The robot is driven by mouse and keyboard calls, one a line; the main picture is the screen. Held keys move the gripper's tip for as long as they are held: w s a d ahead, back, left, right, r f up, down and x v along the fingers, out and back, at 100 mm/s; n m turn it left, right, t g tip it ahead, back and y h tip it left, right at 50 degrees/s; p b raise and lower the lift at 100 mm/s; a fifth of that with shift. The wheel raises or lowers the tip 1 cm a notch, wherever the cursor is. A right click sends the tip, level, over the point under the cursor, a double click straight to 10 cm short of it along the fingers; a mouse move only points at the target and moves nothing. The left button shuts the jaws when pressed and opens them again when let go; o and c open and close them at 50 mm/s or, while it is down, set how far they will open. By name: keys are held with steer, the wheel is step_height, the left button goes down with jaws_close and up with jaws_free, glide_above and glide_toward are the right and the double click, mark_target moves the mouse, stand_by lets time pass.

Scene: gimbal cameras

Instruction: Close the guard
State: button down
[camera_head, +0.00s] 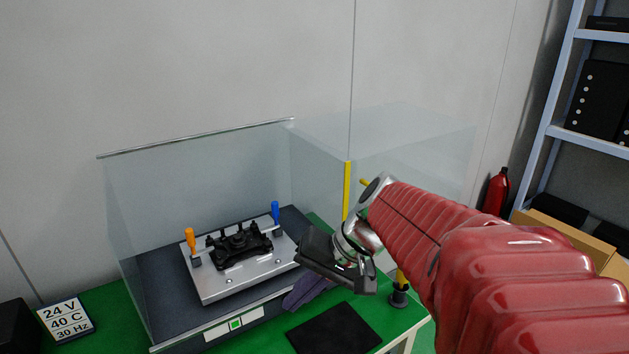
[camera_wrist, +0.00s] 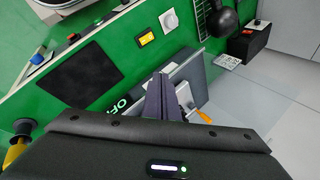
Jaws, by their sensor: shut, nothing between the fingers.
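The guard (camera_head: 195,139) is a clear box-like cover with a pale top rim, standing around a metal fixture plate (camera_head: 225,288) in the head view. Clear panels also stretch right past the yellow post (camera_head: 347,188). I cannot tell from its see-through faces which side is open. My gripper (camera_head: 294,302) is low, at the right front of the dark machine base (camera_head: 165,318). Its purple fingers are together and empty; they also show in the wrist view (camera_wrist: 157,84), in front of the base's lettered edge. I cannot tell whether they touch it.
The fixture carries a black part (camera_head: 240,246), an orange handle (camera_head: 190,238) and a blue handle (camera_head: 275,210). A black mat (camera_head: 333,330) lies on the green bench in front. A sign (camera_head: 66,318) stands at left. A red extinguisher (camera_head: 495,192) and shelving are at right.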

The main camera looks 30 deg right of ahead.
steer(key=w+d+r+m+t+y, duration=0.2)
steer(key=w+d+m+t, duration=0.15)
steer(key=d, duration=0.55)
steer(key=w+d+r+m+t+y, duration=0.1)
steer(key=w+d+r+m+t, duration=0.15)
steer(key=w+d, duration=0.45)
steer(key=s+d+m+t+h, duration=0.1)
steer(key=s+d+m+t, duration=0.1)
steer(key=d, duration=0.9)
steer(key=s+d+m+t+h, duration=0.1)
steer(key=d+t, duration=0.4)
steer(key=d, duration=0.6)
steer(key=shift+s+d+r+m+t+h, duration=0.3)
steer(key=shift+s+r+m, duration=0.25)
steer(key=shift+s, duration=0.25)
steer(key=shift+w+a+f, duration=0.1)
steer(key=shift+a, duration=0.05)
glide_toward(370, 180)
steer(key=w, duration=0.4)
steer(key=shift+w+d+f, duration=0.1)
steer(key=shift+d+f, duration=0.05)
steer(key=shift+d, duration=0.25)
steer(key=shift+a+r, duration=0.25)
steer(key=shift+a, duration=0.75)
steer(key=shift+s+a+r, duration=0.15)
steer(key=shift+s+a, duration=0.1)
steer(key=shift+a, duration=0.6)
